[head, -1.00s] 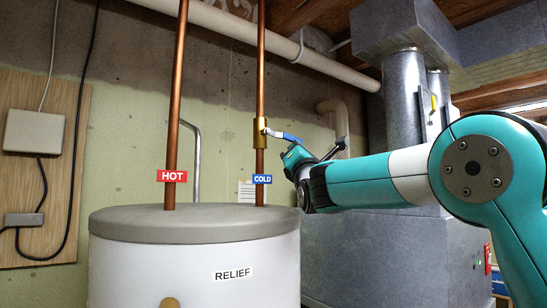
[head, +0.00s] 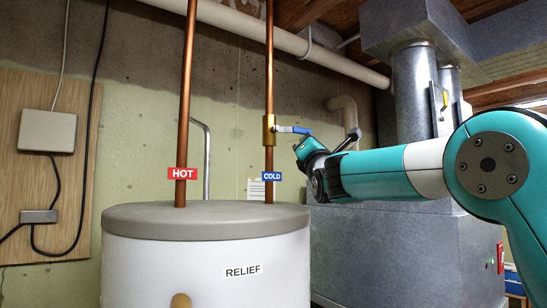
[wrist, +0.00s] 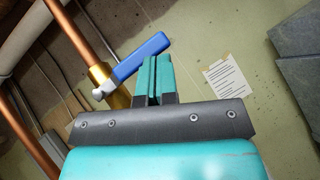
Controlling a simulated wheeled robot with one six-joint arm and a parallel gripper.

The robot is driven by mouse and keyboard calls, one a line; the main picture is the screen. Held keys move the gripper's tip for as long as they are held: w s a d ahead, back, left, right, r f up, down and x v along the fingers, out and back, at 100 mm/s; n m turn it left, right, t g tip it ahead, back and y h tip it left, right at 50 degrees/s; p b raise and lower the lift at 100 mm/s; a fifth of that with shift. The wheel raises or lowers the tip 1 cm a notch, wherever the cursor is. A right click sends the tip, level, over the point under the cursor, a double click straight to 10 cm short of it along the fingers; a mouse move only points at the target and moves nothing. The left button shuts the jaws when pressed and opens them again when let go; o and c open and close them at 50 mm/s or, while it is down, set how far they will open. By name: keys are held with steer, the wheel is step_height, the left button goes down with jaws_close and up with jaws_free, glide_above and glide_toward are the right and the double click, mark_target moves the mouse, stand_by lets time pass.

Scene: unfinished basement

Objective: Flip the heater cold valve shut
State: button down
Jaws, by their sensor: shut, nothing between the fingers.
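The cold valve is a brass body (head: 269,130) on the copper pipe above the blue COLD tag (head: 272,176). Its blue lever (head: 294,129) points right, almost level, across the upright pipe. My gripper (head: 303,143) is just below the lever's outer end, its fingers shut and empty. In the wrist view the blue lever (wrist: 140,58) runs from the brass body (wrist: 108,85) up to beside the shut fingertips (wrist: 154,65). Lever and fingers look very close; I cannot tell whether they touch.
The white water heater tank (head: 200,270) stands below. The hot copper pipe (head: 187,100) with a red HOT tag (head: 184,174) rises left of the cold pipe. Grey metal ductwork (head: 412,95) stands behind my arm. A paper note (wrist: 228,80) hangs on the wall.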

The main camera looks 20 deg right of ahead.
steer(key=s+d+f+b, duration=0.2)
steer(key=s+f+b, duration=0.4)
steer(key=f+b, duration=0.4)
steer(key=shift+s+d+f, duration=0.25)
steer(key=shift+s+f, duration=0.1)
steer(key=shift+f, duration=0.2)
